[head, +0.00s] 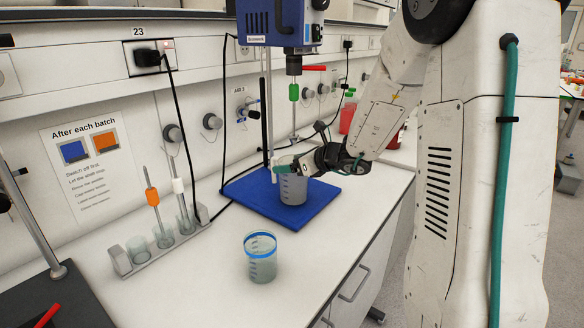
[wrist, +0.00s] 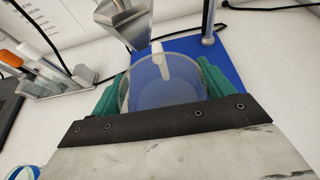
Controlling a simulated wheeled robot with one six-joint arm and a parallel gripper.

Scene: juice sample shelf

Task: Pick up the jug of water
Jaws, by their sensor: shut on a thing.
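A clear, graduated jug (head: 293,188) stands upright on the blue base plate (head: 325,205) of the overhead stirrer. My gripper (head: 287,168) is shut on it near its upper part. In the wrist view the jug (wrist: 165,92) sits between the green fingers of my gripper (wrist: 160,88), one on each side. A white upright piece shows at its far side there. The lower part of the jug is hidden by my gripper in the wrist view. I cannot tell the liquid level. A second clear vessel with a blue rim band (head: 260,260) stands on the bench in front.
The blue stirrer motor (head: 280,22) and its shaft hang above the plate, with a stand rod behind the jug. A rack (head: 160,250) of glass vessels stands at left, with black cables behind. Red containers (head: 348,115) stand farther back. The front bench is clear around the banded vessel.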

